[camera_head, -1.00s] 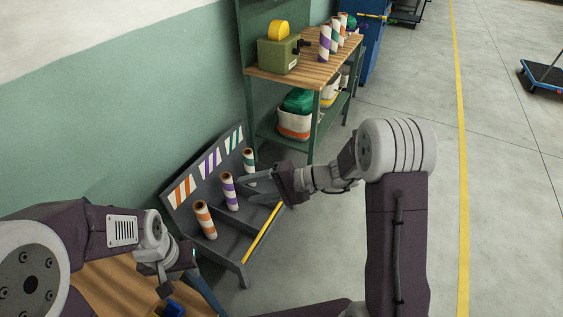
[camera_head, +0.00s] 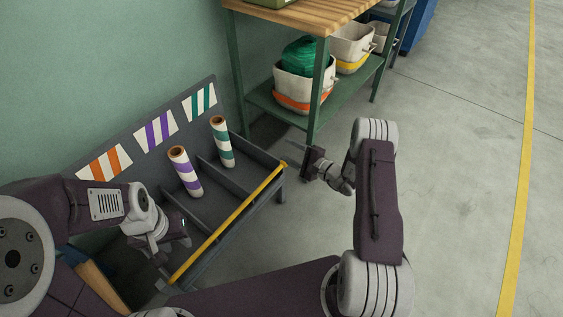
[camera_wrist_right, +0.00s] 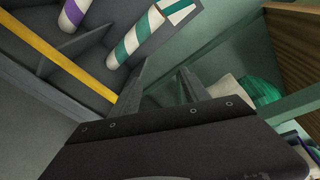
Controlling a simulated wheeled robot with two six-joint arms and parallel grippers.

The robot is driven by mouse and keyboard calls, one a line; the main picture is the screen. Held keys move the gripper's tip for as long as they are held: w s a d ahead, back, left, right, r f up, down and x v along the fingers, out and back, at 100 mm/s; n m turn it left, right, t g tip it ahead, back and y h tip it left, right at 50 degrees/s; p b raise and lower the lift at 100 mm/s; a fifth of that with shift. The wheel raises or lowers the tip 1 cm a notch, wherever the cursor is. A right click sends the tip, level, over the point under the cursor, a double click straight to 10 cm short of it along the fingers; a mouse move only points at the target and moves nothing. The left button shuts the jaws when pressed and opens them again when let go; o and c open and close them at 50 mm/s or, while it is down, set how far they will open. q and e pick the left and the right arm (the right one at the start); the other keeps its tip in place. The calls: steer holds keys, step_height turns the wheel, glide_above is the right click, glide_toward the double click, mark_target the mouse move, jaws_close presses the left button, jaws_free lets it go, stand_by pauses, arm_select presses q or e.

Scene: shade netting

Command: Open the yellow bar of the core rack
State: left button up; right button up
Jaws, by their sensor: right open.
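The core rack (camera_head: 233,172) is a dark grey tray with compartments and a sloped back panel of striped labels. Its yellow bar (camera_head: 228,221) runs along the front edge; it also shows at upper left in the right wrist view (camera_wrist_right: 58,51). A purple-striped core (camera_head: 186,172) and a green-striped core (camera_head: 222,142) stand tilted in the rack. My right gripper (camera_head: 289,153) is open and empty, just beyond the bar's right end; its spread fingers (camera_wrist_right: 162,80) show in the wrist view. My left gripper (camera_head: 178,238) is over the rack's left part, its fingers unclear. My left arm hides the rack's left compartment.
A green shelf with a wooden top (camera_head: 300,14) stands behind the rack, close to my right gripper. White bins (camera_head: 304,88) sit on its lower shelf. A wooden surface lies at lower left. The floor (camera_head: 450,170) to the right is clear.

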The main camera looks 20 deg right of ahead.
mark_target(286, 165)
steer(key=shift+m+h, duration=0.4)
steer(key=shift+m, duration=0.2)
steer(key=f+b, duration=0.1)
steer(key=f, duration=0.2)
steer(key=s+d+f+b, duration=0.1)
steer(key=f, duration=0.2)
steer(key=s+f+b, duration=0.1)
steer(key=f, duration=0.2)
steer(key=shift+d+b, duration=0.25)
steer(key=shift+b, duration=0.1)
steer(key=b+x, duration=0.3)
steer(key=x, duration=0.1)
steer(key=b+x, duration=0.3)
steer(key=x, duration=0.1)
steer(key=shift+w+f, duration=0.2)
steer(key=shift+w, duration=0.2)
arm_select(q)
step_height(286, 165, down, 11)
steer(key=shift+s+a+f, duration=0.1)
arm_select(e)
steer(key=shift+c, duration=0.3)
jaws_close()
steer(key=shift+d, duration=0.1)
